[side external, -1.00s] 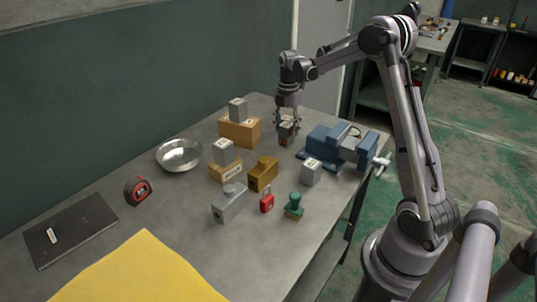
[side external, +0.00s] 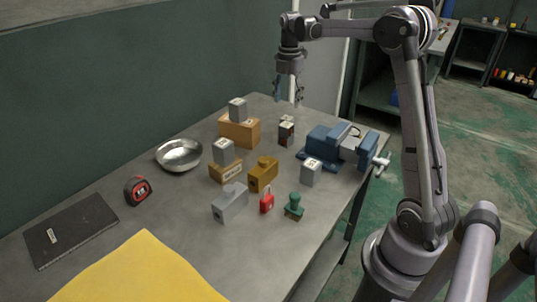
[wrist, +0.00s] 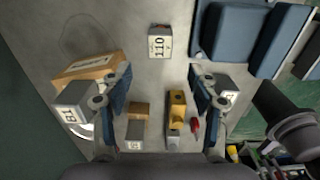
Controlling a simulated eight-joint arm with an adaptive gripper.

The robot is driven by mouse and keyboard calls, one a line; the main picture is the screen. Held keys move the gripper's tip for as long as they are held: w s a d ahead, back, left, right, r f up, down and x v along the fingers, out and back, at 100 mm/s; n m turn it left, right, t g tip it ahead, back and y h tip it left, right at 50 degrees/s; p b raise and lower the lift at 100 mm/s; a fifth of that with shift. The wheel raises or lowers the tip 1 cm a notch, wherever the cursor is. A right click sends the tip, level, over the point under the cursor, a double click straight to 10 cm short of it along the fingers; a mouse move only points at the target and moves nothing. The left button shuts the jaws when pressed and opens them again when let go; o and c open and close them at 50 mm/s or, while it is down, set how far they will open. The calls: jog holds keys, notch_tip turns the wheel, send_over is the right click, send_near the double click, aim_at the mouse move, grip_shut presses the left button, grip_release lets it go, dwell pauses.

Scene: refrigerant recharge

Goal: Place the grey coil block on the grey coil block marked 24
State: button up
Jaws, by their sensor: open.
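My gripper (side external: 288,92) is open and empty, in the air above a grey block with dark and reddish sides (side external: 286,132) at the back right. In the wrist view my gripper (wrist: 160,80) frames the table, and that block (wrist: 160,42) stands ahead, apparently marked 110. I cannot tell whether it is one block or two stacked. One grey coil block (side external: 237,110) sits on the larger wooden box, another (side external: 223,152) on the smaller wooden block. A third (side external: 311,172) stands on the table, partly behind my right finger in the wrist view (wrist: 224,87). I cannot make out a 24.
A blue vise (side external: 330,145) stands right of the block below my gripper. A gold block (side external: 263,174), a grey block with a round top (side external: 230,204), a red padlock (side external: 267,201) and a green-handled stamp (side external: 294,207) stand nearer. A metal bowl (side external: 179,155) is at left.

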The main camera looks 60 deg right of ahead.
jog(key=s+a+r+m+t, duration=0.1)
jog(key=s+a+m, duration=0.15)
jog(key=a, duration=0.25)
jog(key=s+a+r+m+t+h, duration=0.1)
jog(key=s+a+r+m, duration=0.15)
jog(key=a, duration=0.35)
jog(key=s+a+r+m+t, duration=0.1)
jog(key=a+m, duration=0.3)
jog(key=a, duration=0.1)
jog(key=s+a+f+m+t, duration=0.2)
jog(key=s+a+f+m, duration=0.1)
jog(key=s+a+m, duration=0.1)
jog(key=s+a+f+m+t+y, duration=0.1)
jog(key=s+a+f+m+t, duration=0.1)
jog(key=s+a+m, duration=0.3)
jog(key=shift+s+a+f, duration=0.4)
jog(key=shift+a+f, duration=0.35)
jog(key=shift+a, duration=0.25)
